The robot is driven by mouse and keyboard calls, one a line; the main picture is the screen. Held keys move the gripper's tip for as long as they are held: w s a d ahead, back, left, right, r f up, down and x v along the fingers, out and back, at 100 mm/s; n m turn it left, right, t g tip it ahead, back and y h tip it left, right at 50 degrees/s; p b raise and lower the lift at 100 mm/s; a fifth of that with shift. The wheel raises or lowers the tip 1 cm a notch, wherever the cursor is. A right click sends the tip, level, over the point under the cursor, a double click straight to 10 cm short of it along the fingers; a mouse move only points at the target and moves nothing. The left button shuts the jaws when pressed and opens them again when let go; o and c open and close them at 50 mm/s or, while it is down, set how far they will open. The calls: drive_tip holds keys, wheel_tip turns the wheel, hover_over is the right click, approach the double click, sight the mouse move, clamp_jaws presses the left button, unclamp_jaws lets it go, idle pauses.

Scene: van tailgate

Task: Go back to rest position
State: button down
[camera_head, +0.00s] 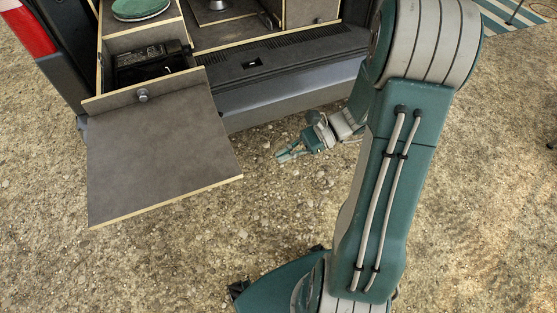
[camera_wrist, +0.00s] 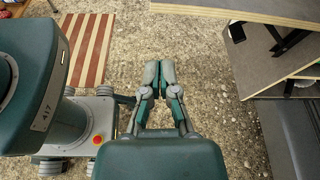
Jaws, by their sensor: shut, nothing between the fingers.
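My gripper (camera_head: 288,154) is in the head view, low in front of the van's rear bumper and to the right of the lowered wooden flap. In the wrist view my gripper (camera_wrist: 159,72) points away over gravel, its two fingertips together with nothing between them. My arm's large green and grey links cross the right side of the head view and hide part of the bumper and ground.
The wooden flap (camera_head: 160,150) juts out from the van. Behind it are a dark box (camera_head: 150,62) and a round green-topped item (camera_head: 140,8). The bumper (camera_head: 290,90) runs behind my gripper. A striped mat (camera_wrist: 88,45) lies on open gravel.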

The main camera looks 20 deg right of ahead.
drive_tip(key=s+a+r+n+t+h, duration=0.2)
drive_tip(key=s+r+n+h, duration=0.2)
drive_tip(key=r+n+h, duration=0.3)
drive_tip(key=s+a+r+n+t+h, duration=0.2)
drive_tip(key=s+r+n+h, duration=0.3)
drive_tip(key=n, duration=0.5)
wheel_tip(320, 180, up, 3)
drive_tip(key=shift+s+a+r+t+h, duration=0.15)
drive_tip(key=shift+s+a+t+h, duration=0.25)
drive_tip(key=shift+h, duration=0.7)
